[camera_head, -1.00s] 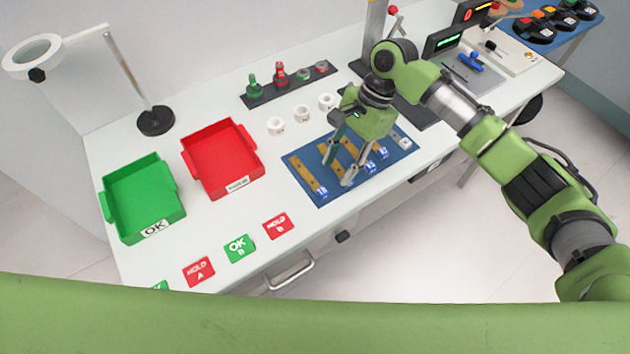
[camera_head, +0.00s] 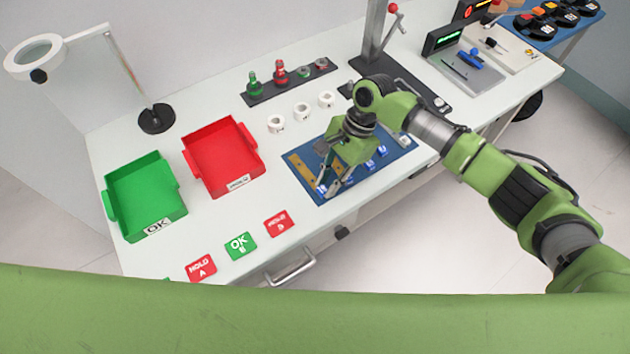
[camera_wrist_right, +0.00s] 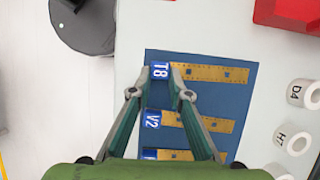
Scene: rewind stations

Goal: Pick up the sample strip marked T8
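The sample strip marked T8 is a tan strip (camera_wrist_right: 215,73) with a blue tag (camera_wrist_right: 160,71), the end strip on a blue mat (camera_wrist_right: 240,105). In the head view the strip (camera_head: 301,167) lies at the mat's left end, its tag partly hidden by my gripper. My right gripper (camera_head: 329,187) is open over that tag. In the right wrist view its fingertips (camera_wrist_right: 160,74) show on either side of the T8 tag; I cannot tell whether they touch it. A V2 strip (camera_wrist_right: 185,119) lies alongside, with another partly hidden. My left gripper is not in view.
A red bin (camera_head: 250,166) and a green bin (camera_head: 182,205) stand left of the mat. White rolls (camera_head: 302,110) stand behind it. Red and green cards (camera_head: 240,245) lie along the front edge. A post (camera_head: 372,38) rises at the back.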

